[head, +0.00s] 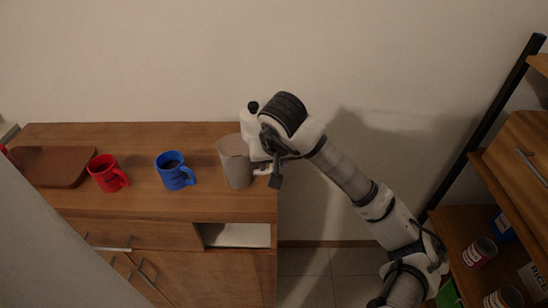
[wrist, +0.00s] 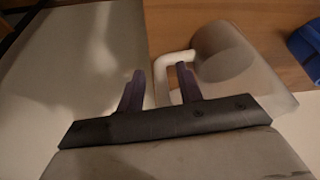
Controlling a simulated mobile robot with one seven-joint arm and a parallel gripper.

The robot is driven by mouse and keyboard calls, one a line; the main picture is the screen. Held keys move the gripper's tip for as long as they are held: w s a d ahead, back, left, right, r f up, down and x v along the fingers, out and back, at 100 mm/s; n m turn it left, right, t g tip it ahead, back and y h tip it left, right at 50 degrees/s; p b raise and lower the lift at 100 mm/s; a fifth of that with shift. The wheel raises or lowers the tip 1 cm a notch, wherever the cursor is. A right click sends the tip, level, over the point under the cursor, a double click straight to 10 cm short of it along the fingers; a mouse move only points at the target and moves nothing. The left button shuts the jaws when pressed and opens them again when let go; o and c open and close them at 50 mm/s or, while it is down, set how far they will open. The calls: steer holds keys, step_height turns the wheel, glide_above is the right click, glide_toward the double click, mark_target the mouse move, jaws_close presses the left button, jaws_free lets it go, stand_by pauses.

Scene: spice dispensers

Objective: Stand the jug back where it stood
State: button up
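The translucent grey jug (head: 234,163) is upright at the right end of the wooden cabinet top and appears to stand on it. Its pale handle (head: 262,170) points right, toward my gripper (head: 274,172). In the wrist view the jug (wrist: 235,75) is at the upper right. There the pale handle (wrist: 160,82) lies between the two dark fingers of my gripper (wrist: 158,88). The fingers are spread, with a visible gap between the left finger and the handle. The right finger reaches into the handle's loop.
A blue mug (head: 174,172), a red mug (head: 107,174) and a brown tray (head: 50,183) are to the left. The cabinet top (head: 208,206) is bare in front. A wooden shelf (head: 480,222) holds cans at right.

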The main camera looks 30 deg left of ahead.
steer(key=shift+r+p, duration=0.25)
steer(key=shift+p, duration=0.05)
steer(key=b+v, duration=0.3)
steer(key=v, duration=0.8)
steer(key=shift+r, duration=0.4)
steer(key=shift+s+d, duration=0.1)
